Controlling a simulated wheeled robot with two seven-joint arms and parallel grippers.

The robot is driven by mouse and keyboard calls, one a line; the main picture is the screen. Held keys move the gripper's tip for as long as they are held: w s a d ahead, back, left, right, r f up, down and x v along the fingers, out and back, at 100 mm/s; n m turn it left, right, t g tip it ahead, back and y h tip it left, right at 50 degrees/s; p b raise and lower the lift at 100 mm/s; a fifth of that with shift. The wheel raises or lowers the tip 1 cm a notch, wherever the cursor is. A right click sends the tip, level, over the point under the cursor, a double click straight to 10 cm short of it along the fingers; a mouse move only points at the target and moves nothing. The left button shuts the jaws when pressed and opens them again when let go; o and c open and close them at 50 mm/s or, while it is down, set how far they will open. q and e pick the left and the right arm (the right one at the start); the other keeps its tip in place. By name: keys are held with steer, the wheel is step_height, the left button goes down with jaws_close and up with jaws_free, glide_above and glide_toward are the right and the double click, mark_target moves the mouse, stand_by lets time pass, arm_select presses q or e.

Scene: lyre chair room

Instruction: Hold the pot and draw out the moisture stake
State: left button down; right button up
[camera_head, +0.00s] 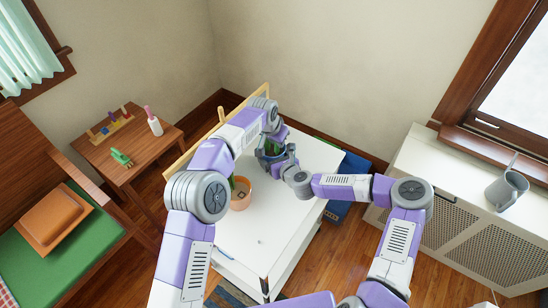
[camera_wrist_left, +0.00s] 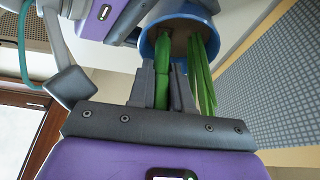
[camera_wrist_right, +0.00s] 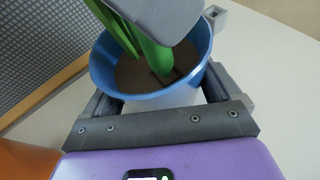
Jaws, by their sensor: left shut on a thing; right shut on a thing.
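The blue pot (camera_head: 263,157) stands on the white table, partly covered by my arms in the head view. In the right wrist view the pot (camera_wrist_right: 140,97) holds brown soil and sits between the fingers of my right gripper (camera_wrist_right: 158,100), shut around its sides. My left gripper (camera_wrist_left: 163,85) is above the pot, shut on a thick green stake (camera_wrist_left: 162,52). The stake (camera_wrist_right: 156,55) goes down to a dark patch in the soil; its lower end is hidden. Narrow green leaves (camera_wrist_left: 204,75) rise beside it. My right gripper (camera_head: 284,165) also shows in the head view.
An orange pot (camera_head: 241,203) stands nearer on the white table (camera_head: 265,225), close to my left arm. A low wooden table (camera_head: 150,158) at left bears small things. A grey watering can (camera_head: 507,190) stands on the cabinet at right. The table's front is mostly clear.

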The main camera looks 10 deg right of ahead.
arm_select(q)
steer(key=shift+r, duration=0.7)
stand_by(0.6)
steer(key=shift+d+r, duration=0.1)
steer(key=shift+r, duration=1.8)
steer(key=shift+r, duration=1.5)
arm_select(e)
steer(key=o, duration=0.9)
steer(key=shift+s, duration=0.1)
steer(key=v, duration=1.1)
steer(key=shift+s+d+r, duration=0.1)
steer(key=shift+s+r, duration=0.05)
steer(key=shift+s, duration=0.2)
